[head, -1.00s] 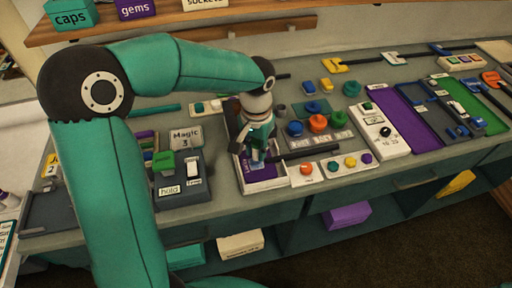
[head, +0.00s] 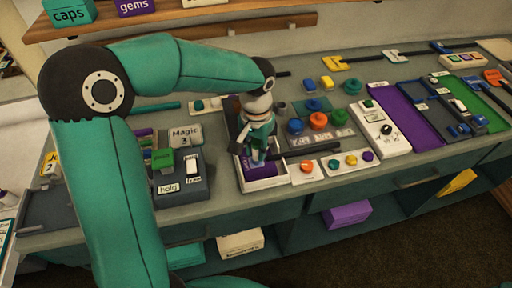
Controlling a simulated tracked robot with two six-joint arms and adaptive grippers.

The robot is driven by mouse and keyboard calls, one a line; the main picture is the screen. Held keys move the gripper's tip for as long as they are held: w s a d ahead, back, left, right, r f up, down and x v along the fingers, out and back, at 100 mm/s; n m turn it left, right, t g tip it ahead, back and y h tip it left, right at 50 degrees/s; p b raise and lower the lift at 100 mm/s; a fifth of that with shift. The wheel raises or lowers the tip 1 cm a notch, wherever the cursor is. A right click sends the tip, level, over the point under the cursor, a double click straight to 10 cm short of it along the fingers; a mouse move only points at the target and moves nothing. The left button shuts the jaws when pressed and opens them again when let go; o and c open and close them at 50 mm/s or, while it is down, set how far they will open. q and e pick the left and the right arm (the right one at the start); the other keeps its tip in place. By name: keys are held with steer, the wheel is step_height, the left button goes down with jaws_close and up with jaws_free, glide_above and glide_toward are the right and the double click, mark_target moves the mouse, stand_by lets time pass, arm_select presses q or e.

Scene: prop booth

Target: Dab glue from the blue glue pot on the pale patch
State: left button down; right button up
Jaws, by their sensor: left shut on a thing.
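A blue round pot (head: 295,127) stands on the bench beside an orange pot (head: 318,121) and a green pot (head: 340,116). It is just right of my left gripper. My left gripper (head: 258,160) points down over a white-rimmed tray (head: 268,184) with a purple floor. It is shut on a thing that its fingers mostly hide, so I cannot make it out. A dark rod (head: 312,151) lies just right of the fingers; I cannot tell whether they touch it. I cannot pick out the pale patch with certainty. My right gripper is not in view.
A white strip with coloured knobs (head: 328,172) lies along the front edge. A white panel with a black dial (head: 378,128) and a purple mat (head: 405,125) are farther right. A dark box with a green block (head: 163,159) stands left of the tray.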

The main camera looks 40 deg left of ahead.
arm_select(q)
steer(key=shift+w+a, duration=0.2)
stand_by(0.3)
steer(key=shift+s+d, duration=0.1)
steer(key=shift+s+d, duration=0.25)
steer(key=shift+d, duration=0.05)
steer(key=shift+w+a+f, duration=0.15)
steer(key=shift+w+a, duration=0.15)
steer(key=shift+a, duration=0.05)
stand_by(0.4)
steer(key=shift+s+d, duration=0.1)
steer(key=shift+s+d, duration=0.3)
steer(key=shift+w+a, duration=0.15)
steer(key=shift+w+a, duration=0.25)
steer(key=shift+a, duration=0.05)
